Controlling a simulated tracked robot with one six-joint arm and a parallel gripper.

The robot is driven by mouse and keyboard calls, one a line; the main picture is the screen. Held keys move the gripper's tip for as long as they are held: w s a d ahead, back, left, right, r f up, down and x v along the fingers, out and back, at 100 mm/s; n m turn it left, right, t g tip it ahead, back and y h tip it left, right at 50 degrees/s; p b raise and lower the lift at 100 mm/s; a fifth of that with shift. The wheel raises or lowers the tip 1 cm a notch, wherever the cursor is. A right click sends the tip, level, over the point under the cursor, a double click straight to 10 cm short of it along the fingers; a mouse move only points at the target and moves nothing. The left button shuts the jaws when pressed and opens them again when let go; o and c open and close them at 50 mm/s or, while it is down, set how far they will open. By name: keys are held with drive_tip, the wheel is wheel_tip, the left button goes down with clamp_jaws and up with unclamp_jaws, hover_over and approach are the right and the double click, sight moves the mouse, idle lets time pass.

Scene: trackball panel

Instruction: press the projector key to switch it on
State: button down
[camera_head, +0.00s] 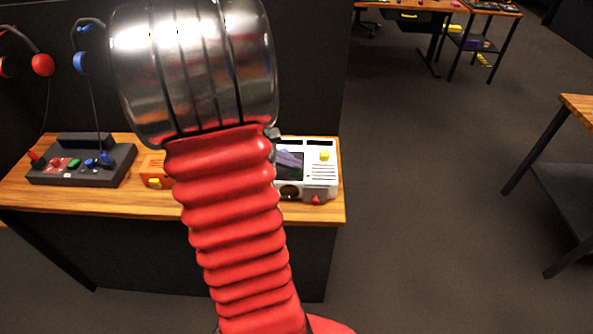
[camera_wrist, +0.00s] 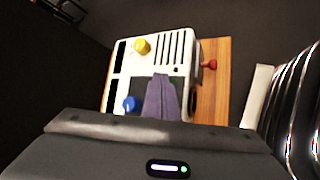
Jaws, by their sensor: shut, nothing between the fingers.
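A white panel box (camera_head: 320,175) stands at the right end of the wooden bench. It has a dark screen, slots, a yellow button (camera_head: 325,155) and a red knob (camera_head: 316,199). In the wrist view the box (camera_wrist: 188,45) shows the yellow button (camera_wrist: 141,46), a blue button (camera_wrist: 129,104) and the red knob (camera_wrist: 209,64). I cannot tell which control is the projector key; no label is readable. My purple-grey gripper (camera_wrist: 161,80) is shut and empty, in front of the box face between the yellow and blue buttons. I cannot tell whether it touches. My arm hides the box's left part in the head view.
On the bench (camera_head: 60,200) stand a dark control box (camera_head: 80,165) with coloured buttons and an orange device (camera_head: 153,170), partly hidden by my arm. Headsets hang on the dark wall behind. Open floor (camera_head: 430,200) lies to the right, before another table (camera_head: 577,105).

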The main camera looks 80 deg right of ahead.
sight(293, 171)
drive_tip(key=shift+f, duration=0.45)
idle(0.4)
drive_tip(key=shift+r, duration=3.5)
drive_tip(key=shift+w, duration=0.1)
